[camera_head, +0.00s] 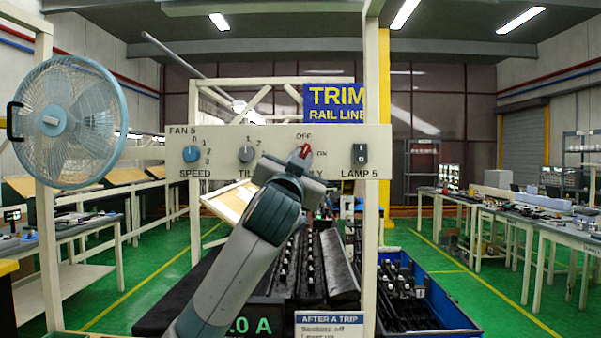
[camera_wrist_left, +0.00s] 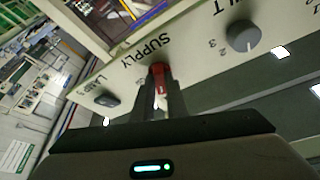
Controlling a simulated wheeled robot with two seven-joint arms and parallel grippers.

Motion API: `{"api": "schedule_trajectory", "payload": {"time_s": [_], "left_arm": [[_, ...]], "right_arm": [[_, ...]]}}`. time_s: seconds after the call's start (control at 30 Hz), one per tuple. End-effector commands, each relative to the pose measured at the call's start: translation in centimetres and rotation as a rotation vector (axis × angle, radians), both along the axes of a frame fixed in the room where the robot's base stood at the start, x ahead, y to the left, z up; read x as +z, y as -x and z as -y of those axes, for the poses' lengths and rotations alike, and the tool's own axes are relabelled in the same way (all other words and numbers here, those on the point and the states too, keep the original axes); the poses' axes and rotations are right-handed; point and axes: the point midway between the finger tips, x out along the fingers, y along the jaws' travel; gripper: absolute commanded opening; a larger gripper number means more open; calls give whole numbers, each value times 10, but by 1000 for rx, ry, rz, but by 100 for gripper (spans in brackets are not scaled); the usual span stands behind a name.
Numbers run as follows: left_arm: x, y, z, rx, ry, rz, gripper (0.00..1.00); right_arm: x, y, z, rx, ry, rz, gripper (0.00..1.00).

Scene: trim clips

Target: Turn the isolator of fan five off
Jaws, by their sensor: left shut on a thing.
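The fan 5 control panel (camera_head: 220,174) is a cream board spanning the head view. Its red isolator handle (camera_head: 306,151) sits above the SUPPLY label, with OFF printed above and ON to its right. The handle looks tilted, its top leaning to the right of OFF; its exact setting is hard to read. My left gripper (camera_head: 298,162) is at the handle and partly hides it. In the left wrist view the fingers are closed around the red handle (camera_wrist_left: 158,72). The fan (camera_head: 68,122) stands at the left. My right gripper is not in view.
On the same panel are the SPEED knob (camera_head: 191,154), the TILT knob (camera_head: 246,154) and the LAMP 5 switch (camera_head: 360,153). A blue crate (camera_head: 445,318) and dark racks of clips lie below. Benches (camera_head: 500,215) line the right side.

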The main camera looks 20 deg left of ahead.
Motion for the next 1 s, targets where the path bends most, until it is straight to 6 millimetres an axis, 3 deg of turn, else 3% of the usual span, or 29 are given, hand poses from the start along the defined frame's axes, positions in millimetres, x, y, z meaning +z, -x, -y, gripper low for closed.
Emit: {"api": "schedule_trajectory", "payload": {"time_s": [0.1,0.2,0.6,1.0], "left_arm": [[-7,-1,4,-5,88,21,0],[-7,-2,5,-5,161,40,0],[-4,-2,6,-2,385,108,0],[-2,-2,5,0,431,121,0]], "right_arm": [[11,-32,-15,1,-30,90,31],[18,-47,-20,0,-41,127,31],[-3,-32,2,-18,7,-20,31],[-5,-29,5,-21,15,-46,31]]}}
